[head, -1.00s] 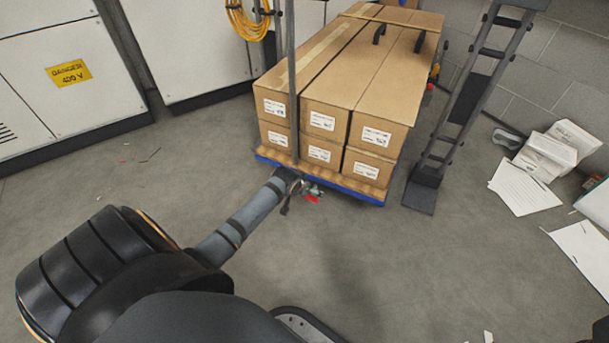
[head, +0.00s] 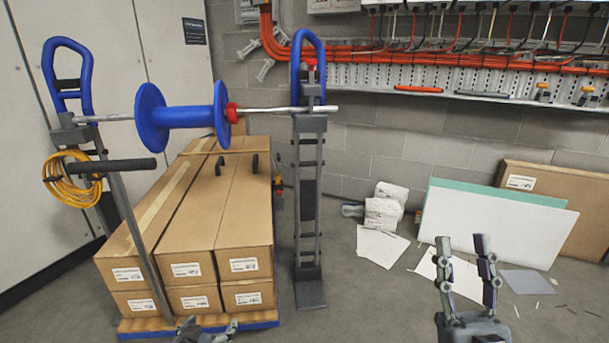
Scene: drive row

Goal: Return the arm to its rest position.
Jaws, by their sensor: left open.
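My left gripper (head: 208,326) shows only partly at the bottom edge of the head view, in front of the low front edge of the loaded blue cart (head: 262,322). It is open, and I see nothing held in it. The rest of the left arm is below the picture. My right gripper (head: 465,254) points up at the lower right, its two fingers apart and nothing between them. Its arm is cut off by the bottom edge.
Stacked cardboard boxes (head: 198,225) fill the cart. A blue reel (head: 180,118) hangs on a bar between two stands, the right stand (head: 309,235) beside the boxes. Papers (head: 372,247) and leaning boards (head: 500,220) lie right. Grey floor shows between the right stand and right gripper.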

